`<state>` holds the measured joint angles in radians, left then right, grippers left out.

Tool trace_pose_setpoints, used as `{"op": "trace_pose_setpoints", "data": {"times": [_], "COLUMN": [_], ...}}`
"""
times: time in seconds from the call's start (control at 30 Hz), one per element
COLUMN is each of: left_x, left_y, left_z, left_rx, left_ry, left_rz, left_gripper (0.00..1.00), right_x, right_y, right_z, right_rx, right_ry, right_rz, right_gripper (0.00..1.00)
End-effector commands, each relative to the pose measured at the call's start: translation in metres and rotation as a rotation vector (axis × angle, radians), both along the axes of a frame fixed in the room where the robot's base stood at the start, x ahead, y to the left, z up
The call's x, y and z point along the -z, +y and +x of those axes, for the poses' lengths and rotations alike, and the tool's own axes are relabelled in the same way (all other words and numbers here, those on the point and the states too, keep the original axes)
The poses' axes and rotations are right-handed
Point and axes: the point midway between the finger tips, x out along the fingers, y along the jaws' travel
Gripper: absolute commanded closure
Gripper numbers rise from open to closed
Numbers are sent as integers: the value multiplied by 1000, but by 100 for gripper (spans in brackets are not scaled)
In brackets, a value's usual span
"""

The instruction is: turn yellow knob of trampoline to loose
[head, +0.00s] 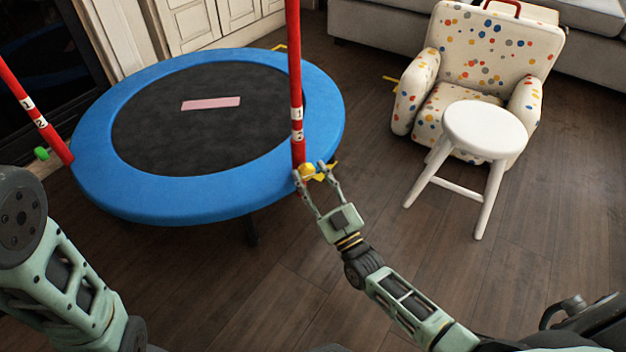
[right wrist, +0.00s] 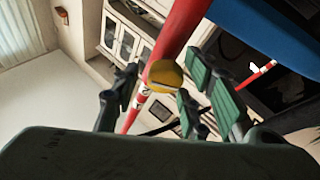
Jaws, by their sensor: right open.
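The trampoline (head: 140,205) has a blue padded rim and a black mat. Its red post (head: 296,70) stands at the rim's right side, with white bands marked 1 and 2. The yellow knob (head: 307,170) sits low on this post; it also shows in the right wrist view (right wrist: 166,75). My right gripper (head: 317,172) is open, with its fingers spread on both sides of the knob. I cannot tell whether the fingers touch it. My left arm (head: 60,270) shows at the lower left, but its gripper is out of the picture.
A second red post (head: 35,115) with a green knob (head: 41,154) stands at the left. A white stool (head: 485,130) and a dotted armchair (head: 495,45) stand at the right. The wooden floor (head: 400,250) between them and the trampoline is clear.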

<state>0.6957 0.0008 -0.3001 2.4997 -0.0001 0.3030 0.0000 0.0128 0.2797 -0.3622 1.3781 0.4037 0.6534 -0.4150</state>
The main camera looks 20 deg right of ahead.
Motion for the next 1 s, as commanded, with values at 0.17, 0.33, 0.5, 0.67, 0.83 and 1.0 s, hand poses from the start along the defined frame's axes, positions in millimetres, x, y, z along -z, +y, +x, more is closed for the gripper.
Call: {"op": "trace_pose_setpoints", "data": {"times": [0.17, 0.33, 0.5, 0.67, 0.83, 1.0], "left_x": [0, -1, 0, 0, -2, -6], "left_y": [0, 0, 0, 0, 0, 1], "left_z": [0, 0, -1, -1, -1, 2], "left_rx": [0, 0, 0, 0, 0, 3], "left_ry": [-1, -1, -2, -2, -3, 5], "left_rz": [0, 0, 0, 0, 0, -3], "left_gripper": [60, 60, 60, 60, 60, 60], "right_x": [-1, -1, -1, -1, -2, -5], "right_y": [0, 0, -1, -2, -4, -5], "right_z": [0, 0, 1, 1, 1, 1], "right_rx": [0, 0, 1, 4, 5, 7], "right_ry": [0, 0, 0, -2, -3, -8], "right_rz": [1, 1, 2, 3, -8, -60], "right_gripper": [60, 71, 86, 98, 98, 98]}}
